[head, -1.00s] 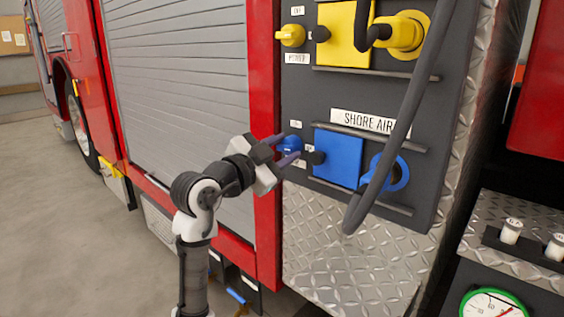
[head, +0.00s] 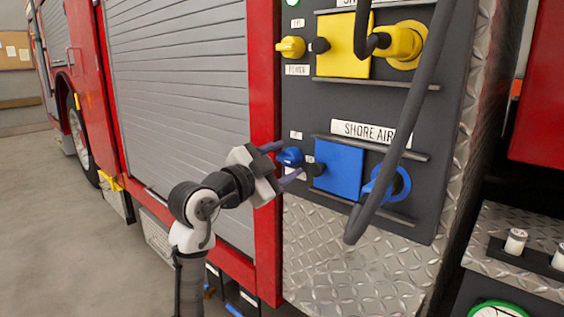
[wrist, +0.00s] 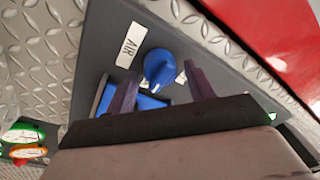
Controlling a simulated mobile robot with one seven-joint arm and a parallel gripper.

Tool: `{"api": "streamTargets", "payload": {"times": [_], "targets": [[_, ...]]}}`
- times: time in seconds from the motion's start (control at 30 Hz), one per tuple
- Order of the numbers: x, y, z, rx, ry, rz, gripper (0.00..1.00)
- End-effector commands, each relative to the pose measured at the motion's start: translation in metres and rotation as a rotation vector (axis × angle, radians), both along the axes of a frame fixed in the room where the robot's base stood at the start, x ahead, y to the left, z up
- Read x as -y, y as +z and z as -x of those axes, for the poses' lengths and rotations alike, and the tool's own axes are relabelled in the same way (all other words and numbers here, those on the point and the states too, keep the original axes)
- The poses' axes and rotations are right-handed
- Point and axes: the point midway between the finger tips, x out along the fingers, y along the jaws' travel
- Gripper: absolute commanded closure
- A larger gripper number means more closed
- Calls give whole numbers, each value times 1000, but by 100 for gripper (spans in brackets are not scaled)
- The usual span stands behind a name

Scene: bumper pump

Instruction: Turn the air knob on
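The blue air knob (head: 291,156) is on the dark panel, left of the blue box under the SHORE AIR label. In the wrist view the knob (wrist: 160,68) shows a raised ridge beside the AIR label (wrist: 131,45). My gripper (head: 287,160) is at the panel with its two purple fingers apart, one above and one below the knob. In the wrist view my gripper (wrist: 160,72) has a finger on each side of the knob, with gaps visible. I cannot tell exactly how far the tips are from the panel.
A yellow knob (head: 290,47) and yellow box (head: 340,47) are higher on the panel. The blue box (head: 338,165) is close right of my fingers. A dark hose (head: 408,120) hangs in front of the panel farther right. Open floor (head: 50,220) lies left.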

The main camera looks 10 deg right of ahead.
Motion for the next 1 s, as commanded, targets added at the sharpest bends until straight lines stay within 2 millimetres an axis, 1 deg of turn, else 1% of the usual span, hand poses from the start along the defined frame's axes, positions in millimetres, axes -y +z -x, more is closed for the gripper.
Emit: {"api": "streamTargets", "payload": {"times": [0.3, 0.43, 0.57, 0.8, 0.9, 1.0], "targets": [[-1, 0, 1, 1, 0, 1, 43], [-10, -1, 6, 0, 2, 2, 43], [-30, -3, 18, 1, 3, 2, 43], [-76, -8, 50, 2, 4, 1, 43], [-92, -9, 60, 1, 3, 1, 43], [-104, -10, 68, 1, 3, 1, 43]]}}
